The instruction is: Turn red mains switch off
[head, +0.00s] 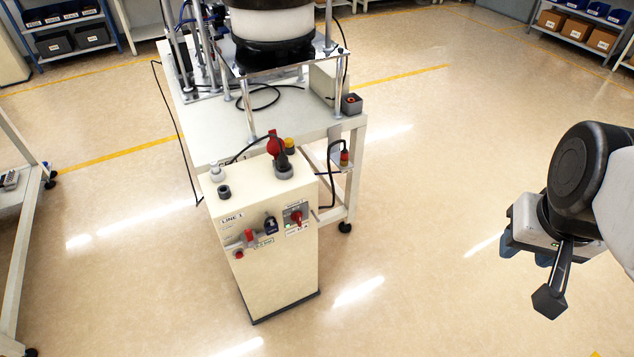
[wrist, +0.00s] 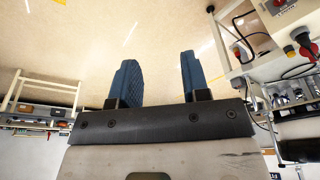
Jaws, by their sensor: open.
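A red rotary switch (head: 296,217) sits on a grey plate on the upper right of the front of a cream cabinet (head: 275,270). It looks like the mains switch; its small lettering and exact knob angle are too small to read. A small green spot shows just below it. My gripper (head: 527,250) is far to the right of the cabinet, over open floor, touching nothing. In the wrist view its two blue fingers (wrist: 157,75) stand apart with nothing between them. Part of the cabinet (wrist: 258,7) shows at that view's top right.
The cabinet front also carries a red-handled valve (head: 248,236) and a dark fitting (head: 270,225). A red part (head: 273,145) and several knobs stand on its top. Behind is a table (head: 220,125) with a bowl feeder (head: 272,25). Floor between cabinet and gripper is clear.

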